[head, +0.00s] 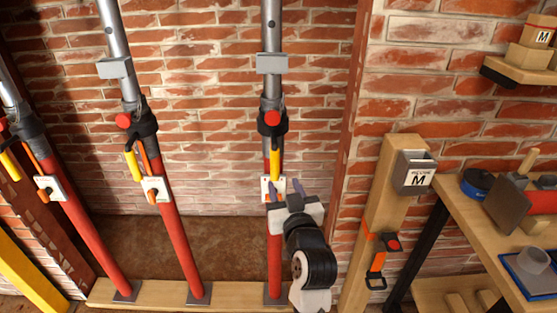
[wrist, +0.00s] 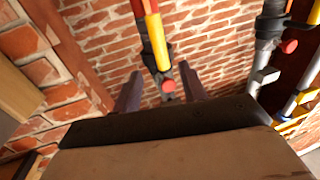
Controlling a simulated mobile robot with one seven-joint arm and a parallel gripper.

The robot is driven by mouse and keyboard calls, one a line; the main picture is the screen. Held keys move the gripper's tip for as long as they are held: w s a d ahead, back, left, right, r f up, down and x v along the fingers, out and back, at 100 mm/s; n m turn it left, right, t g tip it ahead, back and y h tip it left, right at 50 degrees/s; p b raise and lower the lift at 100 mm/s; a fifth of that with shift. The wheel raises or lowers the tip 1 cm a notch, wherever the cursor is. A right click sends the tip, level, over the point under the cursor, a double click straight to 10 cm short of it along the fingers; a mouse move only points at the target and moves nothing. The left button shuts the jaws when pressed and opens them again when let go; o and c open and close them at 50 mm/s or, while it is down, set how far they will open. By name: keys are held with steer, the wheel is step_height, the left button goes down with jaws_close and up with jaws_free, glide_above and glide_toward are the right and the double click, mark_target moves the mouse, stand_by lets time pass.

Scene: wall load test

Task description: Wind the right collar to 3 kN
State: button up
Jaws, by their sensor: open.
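The right prop has a red lower tube (head: 275,243) and a grey upper tube (head: 271,30). Its dark collar (head: 266,128) carries a red knob (head: 272,118) and a yellow handle (head: 275,165) hanging down. A white plate (head: 266,188) sits below, partly hidden by my gripper (head: 286,187). My gripper is open and empty, in front of the prop below the collar. In the wrist view the prop appears inverted, with the yellow handle (wrist: 155,28) and red knob (wrist: 168,86) lined up between the fingers (wrist: 161,88). Contact cannot be told. No readable load value shows.
Two similar props stand left, with collars (head: 137,124) and (head: 27,130) and hanging yellow handles. A timber post (head: 382,220) with a grey box marked M (head: 413,172) stands right. A wooden bench (head: 463,212) holds tools. Brick wall lies behind.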

mark_target(276, 165)
steer(key=p+x, duration=0.2)
steer(key=x, duration=0.9)
steer(key=shift+p, duration=0.3)
jaws_close()
